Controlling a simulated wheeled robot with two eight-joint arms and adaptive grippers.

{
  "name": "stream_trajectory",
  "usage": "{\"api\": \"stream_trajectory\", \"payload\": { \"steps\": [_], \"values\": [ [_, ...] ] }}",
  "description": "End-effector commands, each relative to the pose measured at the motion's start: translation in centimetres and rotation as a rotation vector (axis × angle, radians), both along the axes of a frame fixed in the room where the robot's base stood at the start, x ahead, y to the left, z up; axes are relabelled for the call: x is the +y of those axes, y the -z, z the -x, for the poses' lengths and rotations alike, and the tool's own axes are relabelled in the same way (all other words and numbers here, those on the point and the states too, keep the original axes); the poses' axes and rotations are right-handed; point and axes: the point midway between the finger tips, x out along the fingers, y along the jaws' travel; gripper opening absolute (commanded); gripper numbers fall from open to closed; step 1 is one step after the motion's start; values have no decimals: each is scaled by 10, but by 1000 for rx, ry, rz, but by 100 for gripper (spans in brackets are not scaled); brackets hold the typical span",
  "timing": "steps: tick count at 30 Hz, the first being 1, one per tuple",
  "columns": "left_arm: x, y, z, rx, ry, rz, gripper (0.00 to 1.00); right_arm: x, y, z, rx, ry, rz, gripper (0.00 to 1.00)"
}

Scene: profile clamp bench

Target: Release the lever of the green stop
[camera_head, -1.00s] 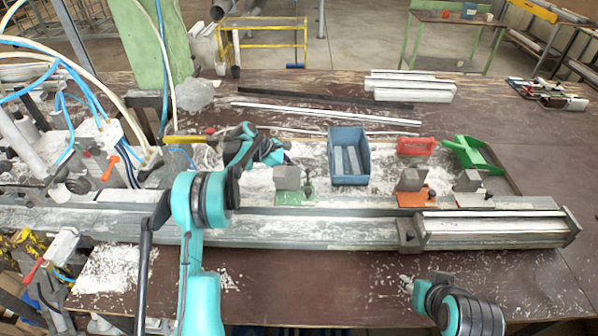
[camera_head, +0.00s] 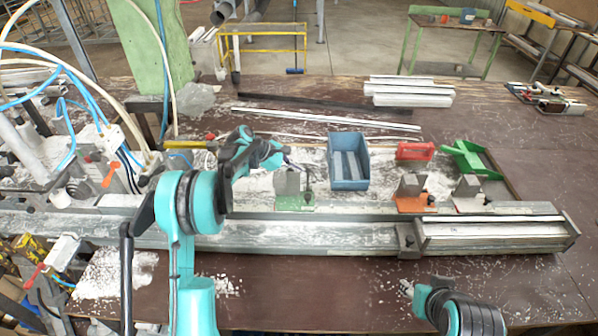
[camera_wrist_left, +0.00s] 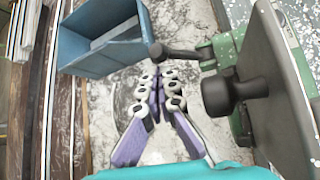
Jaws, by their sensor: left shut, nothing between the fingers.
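The green stop (camera_head: 294,202) sits on the long rail, with a grey block on its green base. In the left wrist view, the green stop (camera_wrist_left: 228,55) is at the right, with a dark lever (camera_wrist_left: 180,54) reaching left from it to a round black end. A larger black knob (camera_wrist_left: 222,96) stands out from its grey plate. My left gripper (camera_wrist_left: 157,76) is shut and empty, its fingertips just short of the lever's end in the picture; contact cannot be told. In the head view my left gripper (camera_head: 299,166) is small, just above the stop. My right gripper (camera_head: 405,288) is at the front edge, its fingers unclear.
A blue bin (camera_head: 348,170) stands right behind the stop; it also shows in the left wrist view (camera_wrist_left: 100,55). An orange stop (camera_head: 414,200) and another grey-block stop (camera_head: 469,198) are farther right. A red piece (camera_head: 415,151) and a green holder (camera_head: 470,160) lie behind them.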

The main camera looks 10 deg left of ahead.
Motion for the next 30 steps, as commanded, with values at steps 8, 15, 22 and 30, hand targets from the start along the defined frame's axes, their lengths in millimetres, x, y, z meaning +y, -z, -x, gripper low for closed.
{"api": "stream_trajectory", "payload": {
  "steps": [8, 15, 22, 30],
  "values": [
    [-1, -5, 5, 0, 0, 0, 0, 0, -1, 0, 0, 0, 0, 41],
    [-1, -6, 6, 0, 0, 0, 0, 0, -1, 0, 0, 0, 0, 41],
    [-1, -6, 6, 0, 0, 0, 0, 0, -1, 0, 0, 0, 0, 41],
    [3, -10, 8, 1, -1, 0, 0, 0, -1, 0, 0, 0, 0, 41]
  ]
}}
